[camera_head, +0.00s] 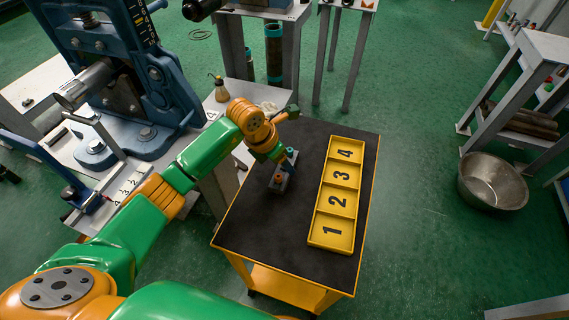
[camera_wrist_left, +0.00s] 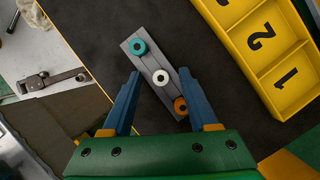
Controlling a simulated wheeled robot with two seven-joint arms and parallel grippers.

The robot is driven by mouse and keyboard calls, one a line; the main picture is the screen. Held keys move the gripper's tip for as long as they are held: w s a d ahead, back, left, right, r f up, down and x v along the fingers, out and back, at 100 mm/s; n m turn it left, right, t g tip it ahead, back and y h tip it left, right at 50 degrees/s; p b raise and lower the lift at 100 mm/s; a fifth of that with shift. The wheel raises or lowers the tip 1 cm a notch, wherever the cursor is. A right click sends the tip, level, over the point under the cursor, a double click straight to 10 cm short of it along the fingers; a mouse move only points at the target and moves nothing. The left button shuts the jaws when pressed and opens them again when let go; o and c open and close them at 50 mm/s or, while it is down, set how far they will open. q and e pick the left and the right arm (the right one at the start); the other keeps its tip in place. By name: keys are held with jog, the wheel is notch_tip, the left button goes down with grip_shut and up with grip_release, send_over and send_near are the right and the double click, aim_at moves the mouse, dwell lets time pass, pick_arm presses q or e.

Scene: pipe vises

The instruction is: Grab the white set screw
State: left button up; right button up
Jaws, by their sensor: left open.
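The white set screw (camera_wrist_left: 161,77) sits in the middle of a grey holder (camera_wrist_left: 148,60) on the black table top. A teal set screw (camera_wrist_left: 138,47) stands at one end and an orange set screw (camera_wrist_left: 180,105) at the other. My left gripper (camera_wrist_left: 159,76) is open, its blue fingers on either side of the white screw in the left wrist view, with nothing held. I cannot tell how far above the screw the fingertips are. In the head view the holder (camera_head: 279,186) is partly hidden by the left gripper (camera_head: 284,165). My right gripper is not in view.
A yellow tray (camera_head: 316,240) with numbered compartments 1 to 4 lies to the right on the same table (camera_head: 257,225). A large blue vise (camera_head: 135,90) stands on a bench at the left. A metal bowl (camera_head: 492,182) is on the green floor.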

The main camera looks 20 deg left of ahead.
pick_arm(q)
grip_shut()
